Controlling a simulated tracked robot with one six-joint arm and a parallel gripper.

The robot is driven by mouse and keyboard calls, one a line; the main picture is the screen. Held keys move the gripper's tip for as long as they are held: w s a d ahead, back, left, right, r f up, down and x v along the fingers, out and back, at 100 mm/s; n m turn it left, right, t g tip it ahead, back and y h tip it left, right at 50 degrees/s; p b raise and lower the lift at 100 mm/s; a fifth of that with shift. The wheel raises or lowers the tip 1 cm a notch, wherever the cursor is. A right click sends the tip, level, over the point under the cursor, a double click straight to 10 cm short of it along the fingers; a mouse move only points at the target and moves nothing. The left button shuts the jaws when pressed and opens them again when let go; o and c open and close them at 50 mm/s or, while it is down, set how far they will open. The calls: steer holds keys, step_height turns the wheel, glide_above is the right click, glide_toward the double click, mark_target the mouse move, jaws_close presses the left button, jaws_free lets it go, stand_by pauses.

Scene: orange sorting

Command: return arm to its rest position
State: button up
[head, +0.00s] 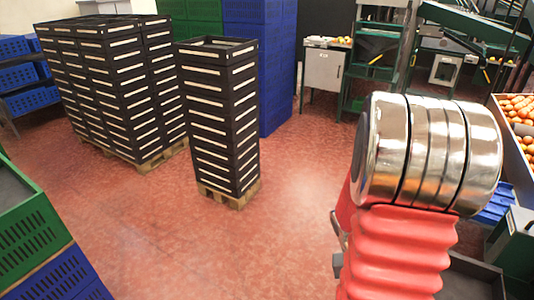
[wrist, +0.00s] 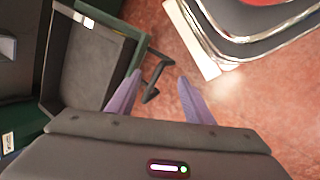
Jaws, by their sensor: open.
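My gripper (wrist: 160,95) shows in the wrist view with its two purple fingers apart and nothing between them. Beyond the fingers are a dark grey tray (wrist: 85,88) and the red floor. In the head view my red and chrome arm fills the right side, and the arm hides most of what is behind it. The gripper's fingers cannot be made out in the head view.
A stack of black crates (head: 218,120) stands on a pallet at the middle, with more black stacks (head: 110,85) behind left. Green and blue crates (head: 40,250) stand at the left edge. Oranges (head: 518,110) fill a bin at the right. The red floor (head: 240,240) in front is clear.

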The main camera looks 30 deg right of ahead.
steer(key=w+a+r+n+t, duration=0.45)
steer(key=w+a+r, duration=0.55)
steer(key=a+r, duration=0.3)
steer(key=w+a+r+n+t+y, duration=0.1)
steer(key=a+r+n+t, duration=0.3)
steer(key=a+r, duration=0.8)
steer(key=a+t, duration=0.1)
steer(key=a, duration=0.2)
steer(key=shift+w+a+r+t+y, duration=0.15)
steer(key=shift+a+r+t+y, duration=0.1)
steer(key=shift+a+t+y, duration=0.1)
steer(key=shift+d, duration=0.1)
steer(key=c, duration=0.3)
steer(key=shift+d, duration=0.15)
steer(key=shift+c, duration=0.5)
